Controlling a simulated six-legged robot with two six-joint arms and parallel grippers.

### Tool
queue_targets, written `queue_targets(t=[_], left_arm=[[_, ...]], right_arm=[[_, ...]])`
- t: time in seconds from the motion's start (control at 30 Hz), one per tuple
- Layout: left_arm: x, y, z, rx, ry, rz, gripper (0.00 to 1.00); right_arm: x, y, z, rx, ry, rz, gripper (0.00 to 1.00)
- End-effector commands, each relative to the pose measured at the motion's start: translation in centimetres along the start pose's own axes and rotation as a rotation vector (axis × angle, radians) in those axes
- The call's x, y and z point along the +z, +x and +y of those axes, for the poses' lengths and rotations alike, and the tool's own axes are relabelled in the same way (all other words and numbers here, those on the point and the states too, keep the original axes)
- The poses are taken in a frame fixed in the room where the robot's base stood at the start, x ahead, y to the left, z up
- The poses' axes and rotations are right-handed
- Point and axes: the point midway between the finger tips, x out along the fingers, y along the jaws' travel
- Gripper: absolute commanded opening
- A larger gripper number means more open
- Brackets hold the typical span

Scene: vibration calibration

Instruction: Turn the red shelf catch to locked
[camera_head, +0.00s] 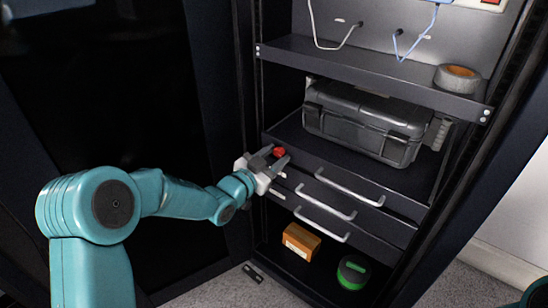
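The red shelf catch (279,151) is a small red piece at the front left of the middle shelf (290,126) of the dark cabinet. My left gripper (278,155) reaches in from the left, its two grey fingers spread with the catch at their tips. The fingers look open, and I cannot tell whether either one touches the catch. The catch's lower part is partly hidden by the fingers, and its locked or unlocked position cannot be read. My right gripper is not in view; only a bit of teal arm shows at the lower right corner.
A black case (365,122) stands on the middle shelf, right of the catch. A tape roll (458,78) lies on the upper shelf. Drawers with silver handles (350,187) are below. An orange box (301,241) and a green-black round item (352,272) sit at the bottom.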

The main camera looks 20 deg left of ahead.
Motion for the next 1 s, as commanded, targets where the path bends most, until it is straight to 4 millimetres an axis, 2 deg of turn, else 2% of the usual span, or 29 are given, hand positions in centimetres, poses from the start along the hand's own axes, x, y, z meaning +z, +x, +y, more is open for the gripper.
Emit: queue_targets(t=[0.03,0.1,0.37,0.57,1.0], left_arm=[[0.0,-0.01,-0.01,0.0,0.0,0.0,0.24],[0.0,-0.02,0.0,0.0,0.0,0.0,0.02],[0.02,-0.03,0.02,0.0,-0.013,0.0,0.01],[0.06,-0.03,0.05,0.0,-0.088,0.0,0.01],[-0.02,-0.03,0.18,0.001,-0.464,0.0,0.01]], right_arm=[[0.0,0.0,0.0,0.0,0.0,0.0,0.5],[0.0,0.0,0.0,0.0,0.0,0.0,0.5],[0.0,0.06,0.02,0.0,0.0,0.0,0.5],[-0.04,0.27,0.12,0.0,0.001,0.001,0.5],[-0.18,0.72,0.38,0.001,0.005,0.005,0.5]])
